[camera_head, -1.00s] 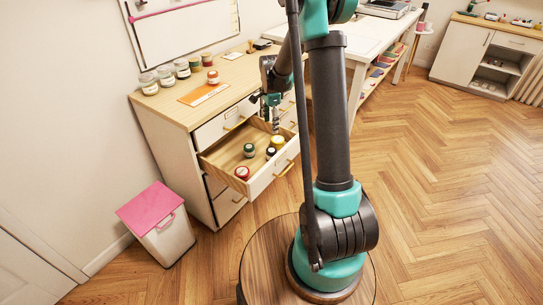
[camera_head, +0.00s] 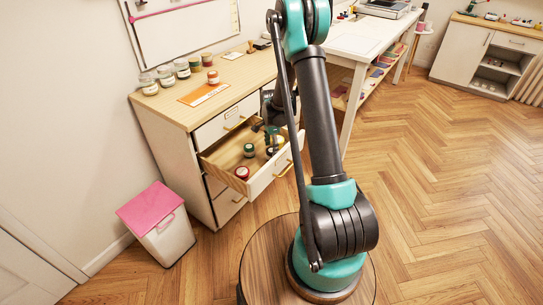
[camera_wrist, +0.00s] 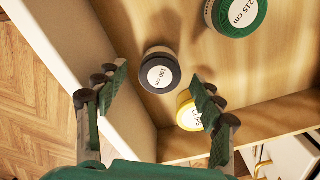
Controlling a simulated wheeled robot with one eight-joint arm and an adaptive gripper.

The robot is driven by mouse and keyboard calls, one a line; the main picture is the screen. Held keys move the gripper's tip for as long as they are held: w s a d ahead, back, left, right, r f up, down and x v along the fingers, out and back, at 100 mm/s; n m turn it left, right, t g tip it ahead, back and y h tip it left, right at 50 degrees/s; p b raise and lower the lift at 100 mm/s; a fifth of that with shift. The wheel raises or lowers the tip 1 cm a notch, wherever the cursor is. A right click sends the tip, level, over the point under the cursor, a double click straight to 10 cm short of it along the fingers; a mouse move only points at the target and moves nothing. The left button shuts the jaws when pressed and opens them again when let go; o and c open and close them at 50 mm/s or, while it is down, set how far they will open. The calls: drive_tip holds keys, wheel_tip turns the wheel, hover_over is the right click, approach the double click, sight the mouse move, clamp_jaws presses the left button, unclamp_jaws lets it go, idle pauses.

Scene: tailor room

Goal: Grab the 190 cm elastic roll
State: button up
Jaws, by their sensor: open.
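The dark elastic roll labelled 190 cm (camera_wrist: 159,72) stands in the open drawer (camera_head: 222,158). It also shows in the head view (camera_head: 270,151), just below my gripper (camera_head: 271,135). In the wrist view my gripper (camera_wrist: 158,76) is open, and the 190 cm roll appears between and just beyond its two fingertips. I see no finger clearly touching it. A yellow roll (camera_wrist: 187,113) is close to the right finger, which partly hides its label.
A green roll labelled 215 cm (camera_wrist: 237,14) and a red roll (camera_head: 242,172) share the drawer. The drawer's wooden walls surround the rolls. Jars (camera_head: 166,76) and an orange sheet (camera_head: 203,93) are on the cabinet top. A pink-lidded bin (camera_head: 150,207) stands at left.

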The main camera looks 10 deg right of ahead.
drive_tip(key=shift+d+f, duration=0.1)
drive_tip(key=shift+f, duration=1.75)
drive_tip(key=shift+c, duration=0.4)
drive_tip(key=c, duration=1.1)
drive_tip(key=shift+r, duration=0.1)
